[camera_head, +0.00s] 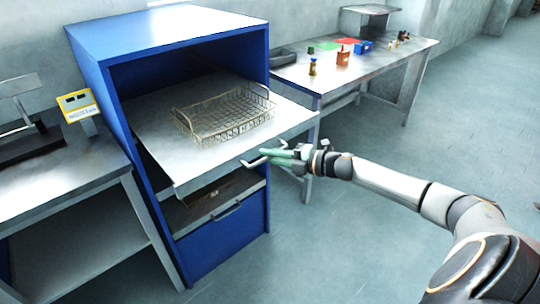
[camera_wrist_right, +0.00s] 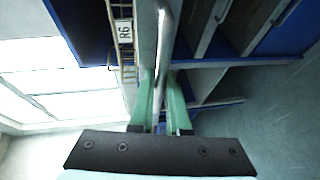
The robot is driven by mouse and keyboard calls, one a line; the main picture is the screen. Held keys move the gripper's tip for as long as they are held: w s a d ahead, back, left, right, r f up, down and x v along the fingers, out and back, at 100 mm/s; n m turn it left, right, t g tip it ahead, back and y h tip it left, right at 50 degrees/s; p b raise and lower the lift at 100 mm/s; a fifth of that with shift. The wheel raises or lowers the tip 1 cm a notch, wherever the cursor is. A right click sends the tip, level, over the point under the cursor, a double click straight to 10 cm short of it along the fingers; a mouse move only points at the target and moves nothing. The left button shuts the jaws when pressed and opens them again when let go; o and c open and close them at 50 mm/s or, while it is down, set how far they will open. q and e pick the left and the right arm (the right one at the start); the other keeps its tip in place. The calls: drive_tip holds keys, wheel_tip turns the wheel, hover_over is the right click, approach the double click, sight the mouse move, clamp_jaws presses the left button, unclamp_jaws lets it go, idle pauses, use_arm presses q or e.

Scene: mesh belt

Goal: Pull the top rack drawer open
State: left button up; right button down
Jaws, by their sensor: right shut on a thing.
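The top rack drawer (camera_head: 160,160) is a flat grey tray that sticks well out of the blue cabinet (camera_head: 110,75). A wire basket (camera_head: 225,115) sits on it; its mesh edge with a label "R6" (camera_wrist_right: 124,32) shows in the right wrist view. The drawer's bar handle (camera_head: 254,162) is at its front edge. My right gripper (camera_head: 272,156) has green fingers and is shut on this handle. In the right wrist view the fingers (camera_wrist_right: 161,100) stand on either side of the drawer's front bar. My left gripper is not in view.
A lower drawer (camera_head: 215,200) with its own handle sits inside the cabinet below. A grey table (camera_head: 60,175) with a yellow device (camera_head: 78,105) stands at the left. A workbench (camera_head: 385,60) with small items stands behind at the right. The floor in front is clear.

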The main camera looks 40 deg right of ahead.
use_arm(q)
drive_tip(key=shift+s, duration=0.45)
use_arm(e)
drive_tip(key=shift+s, duration=0.45)
drive_tip(key=c, duration=0.9)
unclamp_jaws()
drive_tip(key=shift+d, duration=0.1)
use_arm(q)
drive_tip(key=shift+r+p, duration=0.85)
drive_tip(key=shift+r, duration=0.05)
use_arm(e)
drive_tip(key=shift+v, duration=6.2)
